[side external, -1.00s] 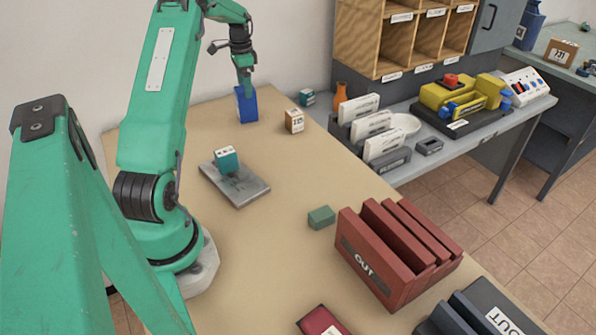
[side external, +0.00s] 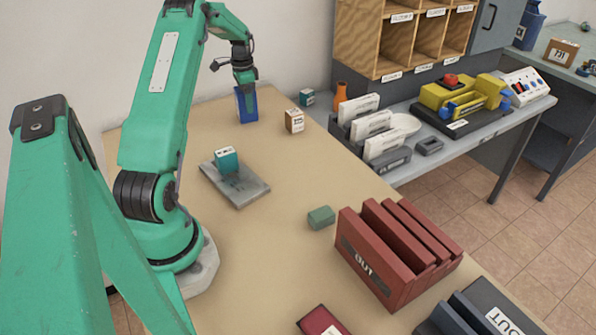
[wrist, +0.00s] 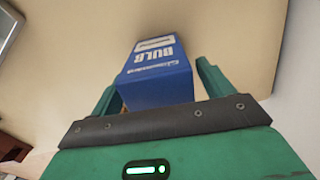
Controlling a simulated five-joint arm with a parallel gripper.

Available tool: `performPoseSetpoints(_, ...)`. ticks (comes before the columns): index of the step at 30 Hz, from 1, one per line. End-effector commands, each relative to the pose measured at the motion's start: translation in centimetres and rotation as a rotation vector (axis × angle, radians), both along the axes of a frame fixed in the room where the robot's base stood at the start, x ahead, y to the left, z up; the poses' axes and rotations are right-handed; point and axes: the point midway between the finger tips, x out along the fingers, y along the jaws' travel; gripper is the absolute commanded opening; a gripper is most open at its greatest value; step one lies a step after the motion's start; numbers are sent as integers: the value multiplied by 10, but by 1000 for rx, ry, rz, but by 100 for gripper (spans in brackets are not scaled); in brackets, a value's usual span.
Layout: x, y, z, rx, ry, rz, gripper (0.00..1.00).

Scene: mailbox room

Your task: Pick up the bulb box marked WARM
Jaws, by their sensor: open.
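A blue box (side external: 246,106) stands upright near the back edge of the tan table in the side view. In the wrist view the blue box (wrist: 158,75) shows white lettering that reads BULB; a smaller line is too blurred to read, and I cannot make out WARM. My gripper (side external: 246,88) is open and just over the top of the box, pointing down. In the wrist view my gripper (wrist: 160,82) has one green finger on each side of the box. I cannot tell whether either finger touches it.
The table between is clear.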

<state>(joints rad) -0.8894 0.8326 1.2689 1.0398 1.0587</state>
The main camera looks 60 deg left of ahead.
Motion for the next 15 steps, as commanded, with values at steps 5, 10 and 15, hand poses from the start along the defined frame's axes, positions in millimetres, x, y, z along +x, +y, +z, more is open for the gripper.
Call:
performPoseSetpoints(5, 0, 0, 0, 0, 0, 0, 80)
performPoseSetpoints(10, 0, 0, 0, 0, 0, 0, 68)
performPoseSetpoints(15, 0, 0, 0, 0, 0, 0, 35)
